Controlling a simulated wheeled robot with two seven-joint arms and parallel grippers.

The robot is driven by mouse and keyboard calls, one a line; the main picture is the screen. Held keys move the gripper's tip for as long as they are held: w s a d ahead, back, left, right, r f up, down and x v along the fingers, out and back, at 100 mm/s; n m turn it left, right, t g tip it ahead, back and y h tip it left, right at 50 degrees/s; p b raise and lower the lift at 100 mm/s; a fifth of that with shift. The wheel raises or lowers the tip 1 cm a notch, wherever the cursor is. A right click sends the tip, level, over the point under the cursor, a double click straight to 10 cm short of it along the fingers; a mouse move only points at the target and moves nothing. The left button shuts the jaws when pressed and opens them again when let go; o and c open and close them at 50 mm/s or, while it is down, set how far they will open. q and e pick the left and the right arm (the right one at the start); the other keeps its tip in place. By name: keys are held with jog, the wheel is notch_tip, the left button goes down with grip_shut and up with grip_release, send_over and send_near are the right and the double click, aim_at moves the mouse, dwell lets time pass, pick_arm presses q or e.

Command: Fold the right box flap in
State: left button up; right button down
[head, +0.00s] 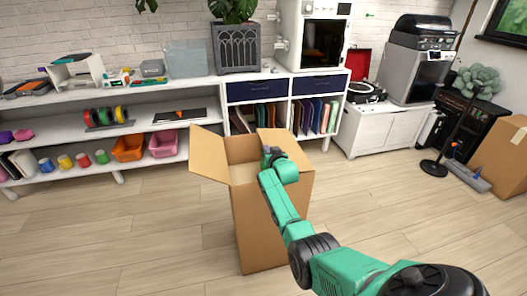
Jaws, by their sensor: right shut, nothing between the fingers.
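A tall open cardboard box (262,225) stands upright on the floor in the middle of the head view. Its left flap (209,153) sticks up and out to the left. The right flap (287,147) shows at the right side of the opening, partly hidden behind my right gripper, and its exact angle is hard to tell. My right gripper (268,153) is shut and empty at the top of the box, in front of or beside that flap; I cannot tell whether they touch. My left gripper is out of view.
A white shelf unit (110,128) with spools, mugs and bins runs behind the box. A white cabinet (387,137) with a record player stands at the right. Another cardboard box (502,160) is at the far right. The wooden floor around the box is clear.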

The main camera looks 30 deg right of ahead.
jog(key=shift+a+f+b, duration=0.1)
jog(key=shift+f+b, duration=0.6)
jog(key=shift+f, duration=0.45)
jog(key=shift+r, duration=0.1)
